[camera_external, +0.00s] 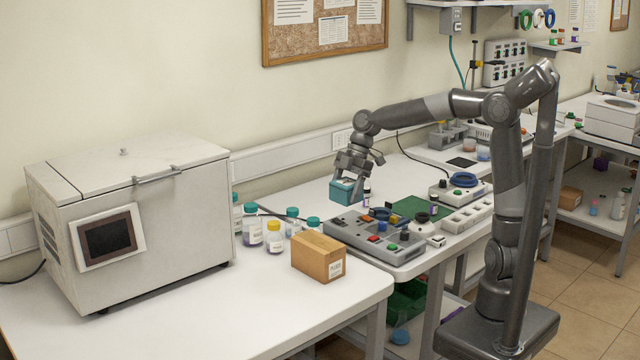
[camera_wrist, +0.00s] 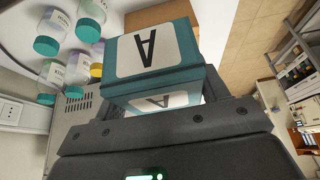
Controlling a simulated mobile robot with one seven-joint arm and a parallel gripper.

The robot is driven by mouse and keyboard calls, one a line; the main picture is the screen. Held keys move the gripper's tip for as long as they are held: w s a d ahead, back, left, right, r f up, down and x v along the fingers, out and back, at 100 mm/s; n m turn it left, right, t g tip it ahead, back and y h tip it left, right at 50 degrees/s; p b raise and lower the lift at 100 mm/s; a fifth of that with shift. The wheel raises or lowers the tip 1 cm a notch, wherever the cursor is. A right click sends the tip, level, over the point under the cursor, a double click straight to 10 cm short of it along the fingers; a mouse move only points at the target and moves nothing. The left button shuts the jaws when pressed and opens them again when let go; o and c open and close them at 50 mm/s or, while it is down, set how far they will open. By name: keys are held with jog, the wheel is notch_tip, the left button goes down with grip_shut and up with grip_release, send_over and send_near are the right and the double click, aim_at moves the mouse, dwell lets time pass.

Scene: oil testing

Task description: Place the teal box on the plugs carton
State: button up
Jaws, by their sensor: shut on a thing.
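A teal box (camera_external: 342,190) is between the fingers of my gripper (camera_external: 346,178), at the back of the control panel in the external view. In the wrist view the teal box (camera_wrist: 152,62) fills the upper middle, with white labels bearing a letter A, and my gripper (camera_wrist: 165,115) is shut on it. The plugs carton seems to be the brown carton (camera_external: 318,257) with a small white label, on the near white table; the label is too small to read. Part of a brown carton (camera_wrist: 160,14) shows behind the teal box in the wrist view. The gripper is apart from the carton.
Several capped bottles (camera_external: 274,238) stand just behind and left of the carton. A large grey machine (camera_external: 140,220) stands at the left. A control panel (camera_external: 375,238) with knobs lies between the carton and my gripper. The near table (camera_external: 230,310) is clear in front.

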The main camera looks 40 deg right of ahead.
jog(key=a+f, duration=0.1)
jog(key=a, duration=0.1)
jog(key=a+f, duration=0.2)
jog(key=a, duration=0.1)
jog(key=a+f, duration=0.2)
jog(key=a, duration=0.1)
jog(key=shift+a, duration=0.2)
jog(key=shift+f, duration=2)
jog(key=o, duration=1)
jog(key=shift+f, duration=0.15)
jog(key=shift+o, duration=0.2)
